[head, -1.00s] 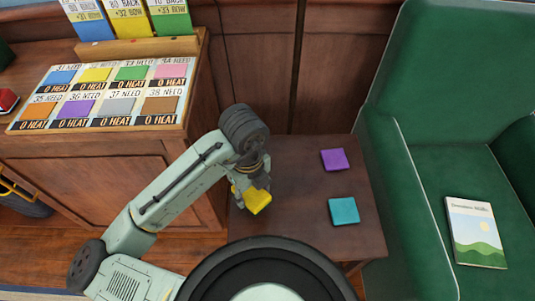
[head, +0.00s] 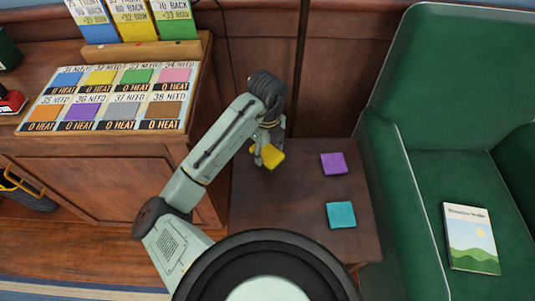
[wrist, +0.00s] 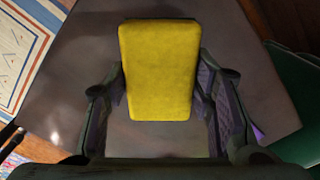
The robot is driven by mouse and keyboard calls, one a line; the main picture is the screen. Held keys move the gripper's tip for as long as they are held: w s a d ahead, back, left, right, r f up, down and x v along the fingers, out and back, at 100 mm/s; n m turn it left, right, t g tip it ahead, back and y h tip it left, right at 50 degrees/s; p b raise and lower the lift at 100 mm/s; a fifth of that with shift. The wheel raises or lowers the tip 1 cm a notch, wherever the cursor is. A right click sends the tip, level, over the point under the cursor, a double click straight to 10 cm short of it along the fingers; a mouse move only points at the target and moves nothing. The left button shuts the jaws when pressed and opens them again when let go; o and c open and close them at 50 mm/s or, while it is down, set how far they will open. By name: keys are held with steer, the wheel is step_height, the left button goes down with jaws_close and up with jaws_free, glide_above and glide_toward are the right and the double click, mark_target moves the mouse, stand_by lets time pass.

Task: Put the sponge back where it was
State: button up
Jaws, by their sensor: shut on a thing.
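A yellow sponge (head: 272,156) is held in my gripper (head: 266,148) above the small wood table (head: 290,215), over its back left part. In the wrist view the sponge (wrist: 160,65) sits between both fingers of my gripper (wrist: 162,100), which press on its sides. The table top shows behind it. A purple sponge (head: 333,163) lies on the table at the back right. A teal sponge (head: 341,214) lies nearer the front right. The underside of the yellow sponge is hidden.
A wood cabinet (head: 100,155) at left carries a board of coloured squares (head: 110,98) and upright cards (head: 130,18). A green armchair (head: 440,130) with a book (head: 470,238) stands at right. The table's left and middle are bare.

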mark_target(268, 158)
steer(key=shift+w, duration=0.2)
step_height(268, 158, down, 3)
steer(key=shift+p, duration=0.55)
steer(key=shift+f, duration=0.25)
steer(key=shift+f, duration=0.1)
steer(key=shift+f+b, duration=0.2)
steer(key=shift+b, duration=0.1)
steer(key=o, duration=1.1)
steer(key=shift+r, duration=0.1)
